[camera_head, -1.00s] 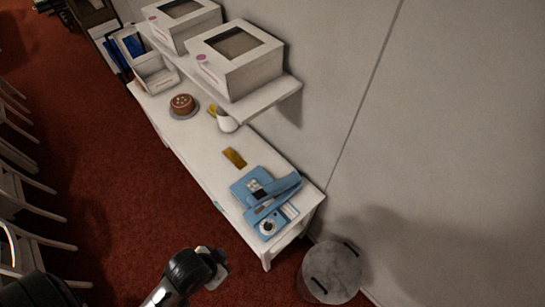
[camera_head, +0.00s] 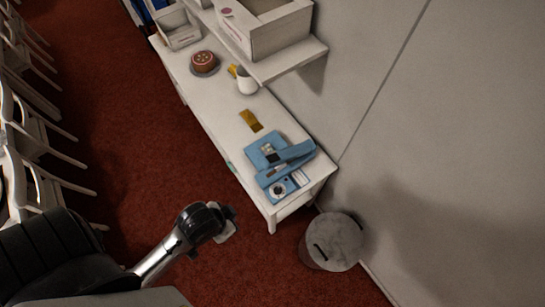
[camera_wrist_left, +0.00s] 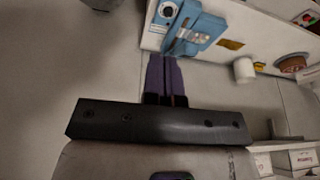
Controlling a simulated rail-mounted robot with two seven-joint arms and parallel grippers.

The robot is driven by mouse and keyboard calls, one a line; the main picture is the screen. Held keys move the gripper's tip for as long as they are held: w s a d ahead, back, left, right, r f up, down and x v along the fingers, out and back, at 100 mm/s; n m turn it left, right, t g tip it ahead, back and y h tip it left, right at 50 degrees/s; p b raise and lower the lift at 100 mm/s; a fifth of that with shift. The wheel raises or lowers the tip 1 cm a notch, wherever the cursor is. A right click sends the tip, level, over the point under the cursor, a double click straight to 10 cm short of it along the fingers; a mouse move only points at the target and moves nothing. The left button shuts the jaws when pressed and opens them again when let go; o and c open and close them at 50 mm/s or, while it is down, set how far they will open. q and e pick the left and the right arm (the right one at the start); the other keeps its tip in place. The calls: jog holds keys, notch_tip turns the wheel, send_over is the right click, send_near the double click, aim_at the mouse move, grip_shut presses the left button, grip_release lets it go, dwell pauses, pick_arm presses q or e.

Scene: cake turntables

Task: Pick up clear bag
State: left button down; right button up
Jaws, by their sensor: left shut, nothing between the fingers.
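No clear bag can be made out for certain. A small gold-brown packet (camera_head: 250,120) lies flat on the white table (camera_head: 215,105); it also shows in the left wrist view (camera_wrist_left: 231,44). I cannot tell whether it is a bag. A second yellowish item (camera_head: 232,71) lies by the white cup (camera_head: 246,81). My left gripper (camera_head: 230,224) is off the table's near end, over the red floor, apart from everything. In the left wrist view its fingers (camera_wrist_left: 165,62) are shut together and empty, pointing toward the blue device. My right gripper is not in view.
A blue device (camera_head: 268,155) with a handle-like part sits at the table's near end. A chocolate cake (camera_head: 203,61) stands farther back. A shelf (camera_head: 290,61) with a white box (camera_head: 270,33) overhangs the wall side. A round bin (camera_head: 335,242) stands right. White chairs (camera_head: 40,145) line the left.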

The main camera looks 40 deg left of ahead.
pick_arm(q)
jog(key=c, duration=1.8)
grip_release()
jog(key=shift+c, duration=0.2)
jog(key=o, duration=1.7)
